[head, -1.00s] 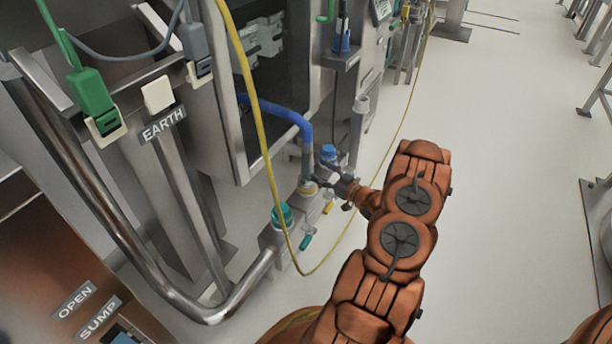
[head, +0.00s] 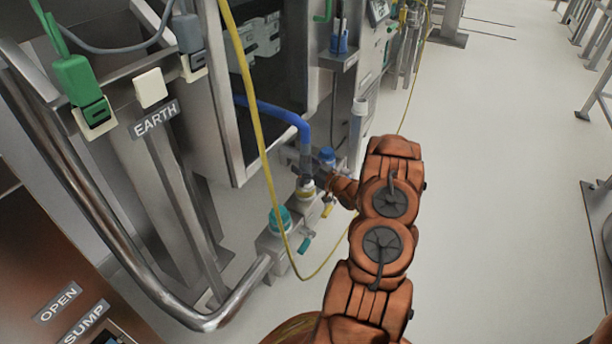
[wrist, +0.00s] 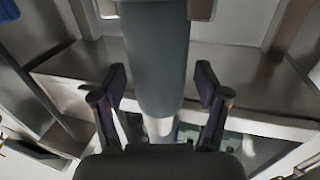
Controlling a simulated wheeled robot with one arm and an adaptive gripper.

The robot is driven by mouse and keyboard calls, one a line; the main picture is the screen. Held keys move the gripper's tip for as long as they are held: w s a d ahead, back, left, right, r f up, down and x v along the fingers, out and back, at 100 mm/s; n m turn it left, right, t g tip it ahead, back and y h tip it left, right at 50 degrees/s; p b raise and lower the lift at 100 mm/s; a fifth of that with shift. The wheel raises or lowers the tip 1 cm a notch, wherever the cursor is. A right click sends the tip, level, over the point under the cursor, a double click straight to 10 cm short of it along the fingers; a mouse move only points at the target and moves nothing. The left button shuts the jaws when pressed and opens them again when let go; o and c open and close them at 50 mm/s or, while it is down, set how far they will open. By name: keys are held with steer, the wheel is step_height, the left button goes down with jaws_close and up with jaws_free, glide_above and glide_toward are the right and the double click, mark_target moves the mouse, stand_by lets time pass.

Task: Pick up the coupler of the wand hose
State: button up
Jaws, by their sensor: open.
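The wand hose (head: 285,113) is blue and bends down at its right end into a grey coupler (head: 306,155) above a metal manifold. In the wrist view the grey coupler (wrist: 155,60) is a thick upright cylinder with a paler lower end. My gripper (wrist: 161,85) is open, with one finger on each side of the cylinder and visible gaps between. In the head view my gripper (head: 318,172) is small and dark beside the coupler's lower part, partly merged with the fittings there. I cannot tell its exact depth along the coupler.
A yellow hose (head: 262,140) hangs in a loop in front of the manifold. A teal-capped valve (head: 279,220) and a blue cap (head: 327,155) stand close by. A bent steel rail (head: 205,320) is at lower left. The floor (head: 500,200) to the right is clear.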

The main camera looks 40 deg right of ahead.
mark_target(305, 152)
steer(key=shift+c, duration=0.2)
jaws_close()
stand_by(0.3)
step_height(305, 152, up, 10)
steer(key=p, duration=0.3)
steer(key=shift+p, duration=0.35)
steer(key=shift+s+d, duration=0.1)
stand_by(0.4)
